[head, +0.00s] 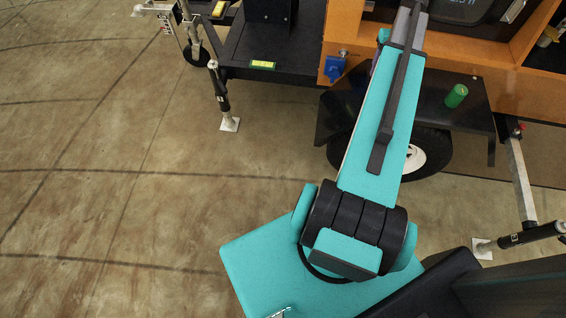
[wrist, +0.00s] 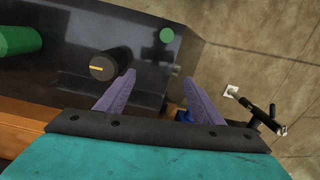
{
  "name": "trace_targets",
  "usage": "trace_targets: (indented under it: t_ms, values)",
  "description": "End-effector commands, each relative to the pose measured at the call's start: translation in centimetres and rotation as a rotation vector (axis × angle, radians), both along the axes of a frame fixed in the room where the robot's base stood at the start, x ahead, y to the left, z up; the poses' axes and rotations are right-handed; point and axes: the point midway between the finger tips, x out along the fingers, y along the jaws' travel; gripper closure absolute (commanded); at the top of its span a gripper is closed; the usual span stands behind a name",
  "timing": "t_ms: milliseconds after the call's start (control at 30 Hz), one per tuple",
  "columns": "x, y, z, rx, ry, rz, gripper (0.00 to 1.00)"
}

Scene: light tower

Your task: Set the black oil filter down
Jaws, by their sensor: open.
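The black oil filter (wrist: 105,66) is a short dark cylinder with a yellow mark on its near end. In the wrist view it rests on the dark, glossy fender top (wrist: 75,30); I cannot tell if it stands or lies. My gripper (wrist: 159,79) is open, with two purple fingers spread and nothing between them. The filter is outside the fingers, close to the left fingertip; I cannot tell if they touch.
A green round spot (wrist: 167,35) lies on the fender. An orange cabinet (head: 510,85) borders it behind. A jack leg (head: 222,95) stands left; open floor lies beyond.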

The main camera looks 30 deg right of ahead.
Motion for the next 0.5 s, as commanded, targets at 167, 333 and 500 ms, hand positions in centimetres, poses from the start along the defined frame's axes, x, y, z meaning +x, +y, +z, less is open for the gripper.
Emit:
trace_targets:
  t_ms: [167, 333, 500]
  values:
    - [2.3, 7.3, -5.7, 0.037, 0.039, 0.066, 0.39]
    - [3.3, 13.8, -10.4, 0.062, 0.077, 0.121, 0.39]
    - [3.2, 20.3, -14.8, 0.083, 0.118, 0.178, 0.39]
